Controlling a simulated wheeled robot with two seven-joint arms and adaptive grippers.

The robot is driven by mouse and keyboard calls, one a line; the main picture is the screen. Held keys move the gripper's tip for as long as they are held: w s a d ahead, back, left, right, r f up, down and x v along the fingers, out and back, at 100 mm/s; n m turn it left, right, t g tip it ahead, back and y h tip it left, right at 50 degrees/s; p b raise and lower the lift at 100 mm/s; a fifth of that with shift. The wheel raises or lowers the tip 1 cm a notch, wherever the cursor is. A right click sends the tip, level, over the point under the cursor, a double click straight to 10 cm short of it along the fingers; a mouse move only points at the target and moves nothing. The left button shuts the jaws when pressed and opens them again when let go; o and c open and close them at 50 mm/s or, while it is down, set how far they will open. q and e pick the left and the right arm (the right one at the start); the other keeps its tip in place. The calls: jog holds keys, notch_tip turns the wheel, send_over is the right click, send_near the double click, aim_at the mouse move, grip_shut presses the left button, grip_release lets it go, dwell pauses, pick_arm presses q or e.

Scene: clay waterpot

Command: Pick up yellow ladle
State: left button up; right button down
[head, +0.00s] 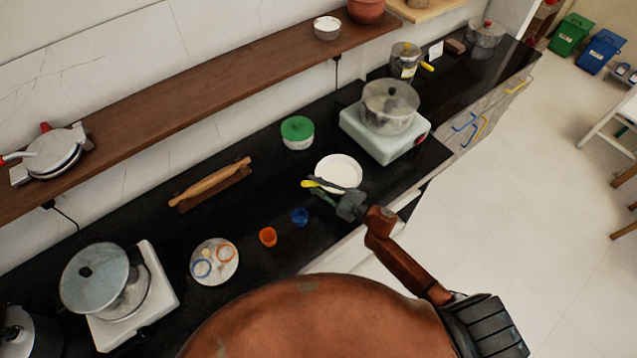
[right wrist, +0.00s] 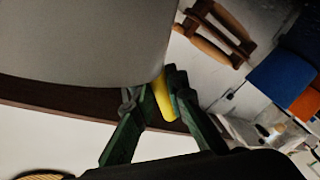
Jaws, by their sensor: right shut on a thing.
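The yellow ladle (head: 309,184) shows in the head view as a small yellow piece at the tips of my right gripper (head: 318,188), beside the left rim of a white bowl (head: 340,170). In the right wrist view my right gripper (right wrist: 155,98) is shut on the yellow ladle (right wrist: 163,101), which stands between its green fingers. The rest of the ladle is hidden; I cannot tell whether it touches the bowl or counter. My left gripper is not in view.
On the black counter (head: 265,205) are a green-lidded tub (head: 297,132), a rolling pin (head: 212,180), orange (head: 268,237) and blue (head: 299,216) cups, and a small plate (head: 231,268). Stoves with pots stand left (head: 95,278) and right (head: 390,108). A wooden shelf (head: 200,103) runs behind.

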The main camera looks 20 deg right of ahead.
jog(key=shift+r, duration=0.45)
jog(key=r, duration=0.2)
jog(key=shift+s+r+p, duration=0.3)
jog(key=shift+r, duration=0.1)
jog(key=s+d+r+p, duration=0.1)
jog(key=s+d+r, duration=0.2)
jog(key=s+r, duration=0.6)
jog(key=s, duration=0.4)
jog(key=shift+s+a, duration=0.1)
